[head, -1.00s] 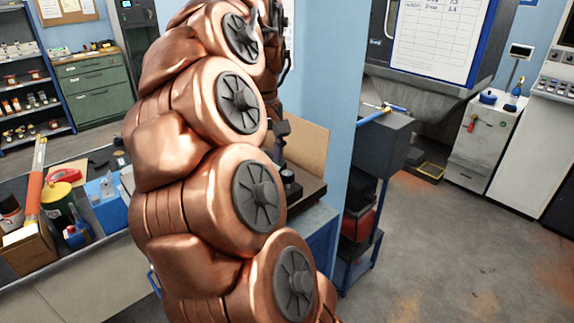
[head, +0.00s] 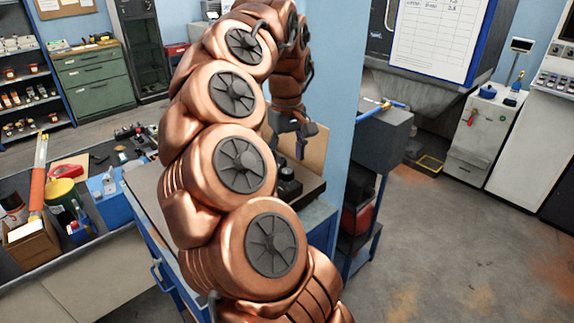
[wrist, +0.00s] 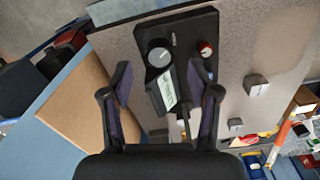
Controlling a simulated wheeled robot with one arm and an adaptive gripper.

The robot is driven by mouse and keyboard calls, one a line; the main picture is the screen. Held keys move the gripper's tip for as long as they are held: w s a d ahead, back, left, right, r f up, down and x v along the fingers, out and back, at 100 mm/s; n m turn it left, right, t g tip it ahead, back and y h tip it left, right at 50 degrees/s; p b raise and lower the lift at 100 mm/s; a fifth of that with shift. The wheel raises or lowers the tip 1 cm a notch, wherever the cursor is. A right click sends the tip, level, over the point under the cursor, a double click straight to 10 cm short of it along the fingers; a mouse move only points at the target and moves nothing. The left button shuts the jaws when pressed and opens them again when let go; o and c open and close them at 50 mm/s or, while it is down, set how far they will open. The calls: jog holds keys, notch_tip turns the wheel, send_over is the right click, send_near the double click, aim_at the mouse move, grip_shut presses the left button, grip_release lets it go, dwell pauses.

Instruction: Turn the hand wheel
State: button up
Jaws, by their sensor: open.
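A black panel (wrist: 191,30) lies below my gripper in the wrist view. It carries a round grey knob (wrist: 159,55), a small red knob (wrist: 205,48) and a pale label (wrist: 167,88). I see no spoked hand wheel; I cannot tell whether the grey knob is it. In the head view the black panel (head: 309,192) sits on the blue bench, partly hidden by my arm. My gripper (wrist: 160,68) is open and empty. Its fingers lie either side of the grey knob and label in the picture, apart from them. My gripper also shows above the panel in the head view (head: 293,128).
An upright brown board (head: 313,150) stands behind the panel, close to a blue pillar (head: 340,80). It also shows at left in the wrist view (wrist: 75,105). Small grey blocks (wrist: 255,84) lie on the bench top. A cluttered bench (head: 60,262) is at left; floor is clear at right.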

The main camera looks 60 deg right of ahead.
aim_at(287, 171)
jog(key=shift+f+p, duration=0.35)
jog(key=shift+f, duration=1.55)
jog(key=c, duration=1.2)
